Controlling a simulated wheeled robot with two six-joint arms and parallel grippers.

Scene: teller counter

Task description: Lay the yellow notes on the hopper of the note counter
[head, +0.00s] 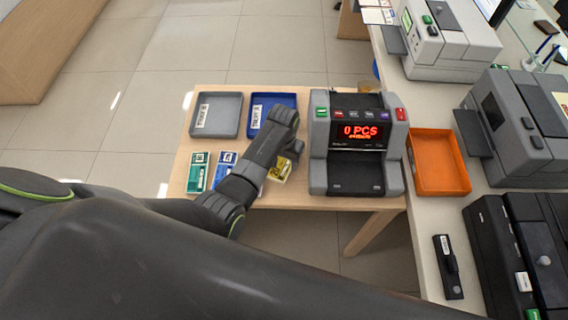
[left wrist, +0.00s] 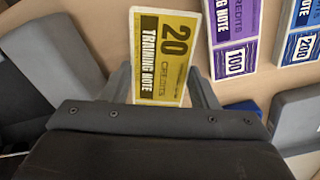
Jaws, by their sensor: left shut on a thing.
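The yellow notes (head: 280,169) are a small bundle marked 20, low over or on the wooden table, left of the note counter. In the left wrist view the yellow notes (left wrist: 165,50) lie between the two fingers. My left gripper (head: 291,152) is shut on them; in the left wrist view the gripper (left wrist: 162,88) has a finger at each long edge. The note counter (head: 358,142) is grey and black, with a red display reading 0 PCS. I cannot tell whether the notes touch the table. My right gripper is not in view.
Green notes (head: 197,172) and blue notes (head: 224,168) lie left of my arm. Purple notes (left wrist: 234,35) show in the left wrist view. A grey tray (head: 216,114) and a blue tray (head: 262,103) sit behind. An orange tray (head: 438,162) stands right of the counter.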

